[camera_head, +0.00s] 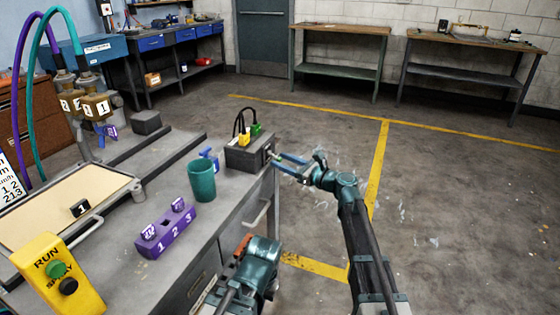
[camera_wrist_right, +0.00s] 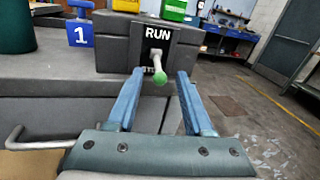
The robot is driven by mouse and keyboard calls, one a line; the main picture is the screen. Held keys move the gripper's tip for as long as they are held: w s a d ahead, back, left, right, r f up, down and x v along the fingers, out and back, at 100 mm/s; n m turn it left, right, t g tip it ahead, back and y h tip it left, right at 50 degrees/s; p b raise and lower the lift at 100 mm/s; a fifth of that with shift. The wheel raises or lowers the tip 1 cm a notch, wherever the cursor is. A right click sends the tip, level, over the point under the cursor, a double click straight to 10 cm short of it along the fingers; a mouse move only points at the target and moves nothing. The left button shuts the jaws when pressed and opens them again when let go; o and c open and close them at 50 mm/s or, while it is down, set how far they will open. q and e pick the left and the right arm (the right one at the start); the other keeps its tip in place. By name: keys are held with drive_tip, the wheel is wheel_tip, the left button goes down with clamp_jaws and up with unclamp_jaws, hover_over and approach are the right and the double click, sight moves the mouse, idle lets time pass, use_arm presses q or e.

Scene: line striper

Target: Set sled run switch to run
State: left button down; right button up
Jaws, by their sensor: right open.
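The sled run switch (camera_wrist_right: 157,67) is on the side of a dark grey box (camera_head: 247,154), under a RUN label (camera_wrist_right: 158,35). It is a light lever with a green tip, pointing out toward the camera and slightly down in the right wrist view. My right gripper (camera_head: 277,164) is open at the box's right side. In the right wrist view, its blue fingers (camera_wrist_right: 158,80) stand to either side of the lever, apart from it as far as I can tell. My left arm (camera_head: 257,265) shows at the bottom; its gripper fingertips cannot be made out.
A teal cup (camera_head: 202,180), a purple numbered block (camera_head: 165,228) and a yellow RUN/SPRAY panel (camera_head: 58,277) stand on the grey bench (camera_head: 120,213). A blue block marked 1 (camera_wrist_right: 80,33) is beside the box. A drawer handle (camera_wrist_right: 30,140) juts out below. Floor at right is clear.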

drive_tip(key=shift+w+a, duration=0.45)
drive_tip(key=shift+a, duration=0.1)
drive_tip(key=shift+c, duration=0.2)
clamp_jaws()
